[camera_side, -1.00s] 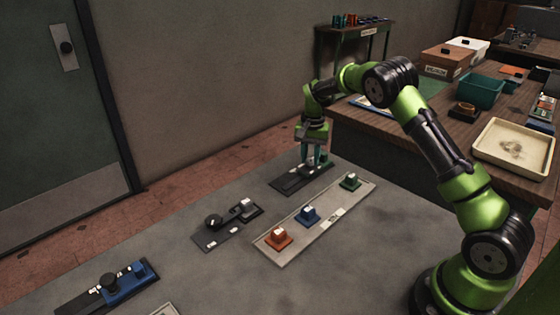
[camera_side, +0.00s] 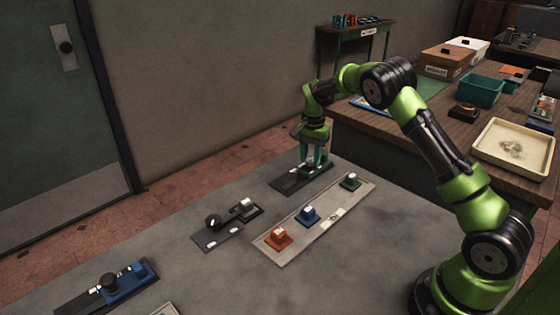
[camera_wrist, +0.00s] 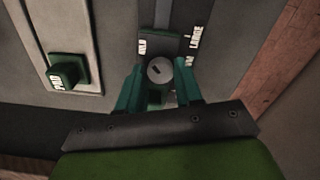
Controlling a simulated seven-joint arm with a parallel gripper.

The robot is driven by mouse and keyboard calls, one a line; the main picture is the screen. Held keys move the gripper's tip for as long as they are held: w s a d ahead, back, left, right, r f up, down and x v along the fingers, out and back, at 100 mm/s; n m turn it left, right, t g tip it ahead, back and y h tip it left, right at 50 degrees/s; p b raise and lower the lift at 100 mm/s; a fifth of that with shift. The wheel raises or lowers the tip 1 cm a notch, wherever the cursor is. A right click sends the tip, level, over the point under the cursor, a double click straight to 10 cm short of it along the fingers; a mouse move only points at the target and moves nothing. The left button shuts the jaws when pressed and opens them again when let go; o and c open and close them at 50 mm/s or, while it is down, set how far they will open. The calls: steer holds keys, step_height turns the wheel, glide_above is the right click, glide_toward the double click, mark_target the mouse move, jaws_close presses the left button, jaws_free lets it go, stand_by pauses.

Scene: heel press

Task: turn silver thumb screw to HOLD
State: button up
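The silver thumb screw (camera_wrist: 159,70) shows in the wrist view as a round grey head with a dark mark across it. It sits on a dark fixture plate with small white labels (camera_wrist: 193,40) on both sides; I cannot read HOLD for certain. In the side view this dark fixture (camera_side: 288,184) lies at the far end of the grey table. My gripper (camera_side: 311,164) points down over it, hiding the screw there. In the wrist view my gripper's teal fingers (camera_wrist: 160,72) stand apart on either side of the screw head, with narrow gaps showing.
A pale strip (camera_side: 290,236) with orange, blue and green blocks lies nearby; its green block (camera_wrist: 67,73) is left in the wrist view. A dark plate (camera_side: 226,235) with a black knob and a blue fixture (camera_side: 125,286) lie nearer. A wooden bench (camera_side: 400,138) stands behind.

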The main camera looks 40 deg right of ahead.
mark_target(311, 159)
steer(key=o, duration=0.3)
steer(key=shift+r, duration=0.1)
step_height(311, 159, up, 17)
stand_by(0.5)
stand_by(0.4)
steer(key=shift+w+d, duration=0.1)
steer(key=s+a+r+n+t+y, duration=0.1)
steer(key=s+a+n+t, duration=0.2)
steer(key=s+a, duration=0.6)
steer(key=s+a+r+n+t+y, duration=0.1)
steer(key=s+a+n+t, duration=0.3)
steer(key=s, duration=1.4)
steer(key=a+r+n, duration=0.1)
steer(key=a+n, duration=0.2)
steer(key=a, duration=0.3)
steer(key=shift+s+r, duration=0.3)
